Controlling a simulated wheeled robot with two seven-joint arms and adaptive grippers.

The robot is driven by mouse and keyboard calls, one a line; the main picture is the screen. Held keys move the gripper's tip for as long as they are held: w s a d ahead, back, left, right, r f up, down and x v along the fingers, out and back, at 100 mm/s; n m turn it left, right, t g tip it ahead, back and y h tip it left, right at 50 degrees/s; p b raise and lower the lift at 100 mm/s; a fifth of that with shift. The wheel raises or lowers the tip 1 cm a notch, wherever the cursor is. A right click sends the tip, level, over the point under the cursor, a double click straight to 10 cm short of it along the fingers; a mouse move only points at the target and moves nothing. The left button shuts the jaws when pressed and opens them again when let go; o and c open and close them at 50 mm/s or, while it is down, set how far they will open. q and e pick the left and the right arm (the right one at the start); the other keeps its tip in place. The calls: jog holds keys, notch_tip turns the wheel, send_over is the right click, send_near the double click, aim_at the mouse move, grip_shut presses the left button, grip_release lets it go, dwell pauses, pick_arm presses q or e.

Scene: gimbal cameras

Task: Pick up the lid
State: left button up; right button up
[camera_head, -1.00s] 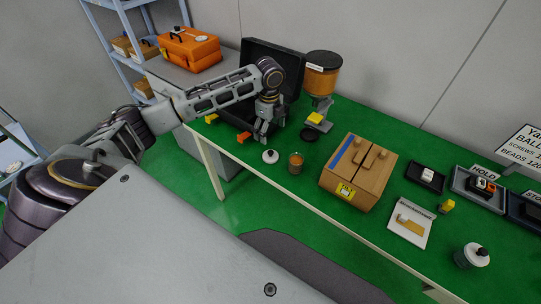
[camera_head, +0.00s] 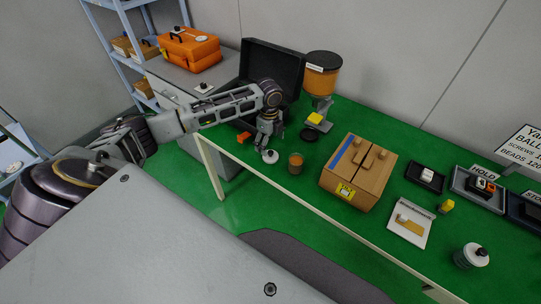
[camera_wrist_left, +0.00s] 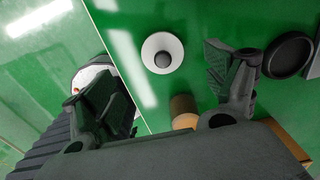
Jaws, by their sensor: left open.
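The white round lid (camera_head: 270,157) with a small dark knob lies on the green table near its front edge. In the left wrist view the lid (camera_wrist_left: 162,53) lies between the lines of the two fingers, beyond their tips. My left gripper (camera_head: 268,144) is open, pointing down just above and behind the lid; I cannot tell whether it touches. Its two dark fingers (camera_wrist_left: 170,85) stand wide apart with nothing between them. A glass jar with orange-brown contents (camera_head: 295,163) stands right of the lid. My right gripper is not in view.
A black round disc (camera_head: 309,135) lies behind the jar. A wooden box (camera_head: 358,175) stands to the right, a dispenser (camera_head: 322,80) behind, and an open black case (camera_head: 262,70) behind my left arm. An orange block (camera_head: 244,137) lies left of the gripper.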

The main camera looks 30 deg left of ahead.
aim_at(269, 151)
pick_arm(q)
jog(key=shift+f, duration=1)
jog(key=shift+f, duration=0.1)
jog(key=shift+w+a+f+p, duration=0.1)
jog(key=shift+a+f+p, duration=0.05)
jog(key=shift+f, duration=1.1)
jog(key=shift+w+a+f+p, duration=0.1)
jog(key=shift+f+p, duration=0.05)
jog(key=shift+f, duration=1.1)
jog(key=shift+c, duration=0.4)
jog(key=c, duration=0.8)
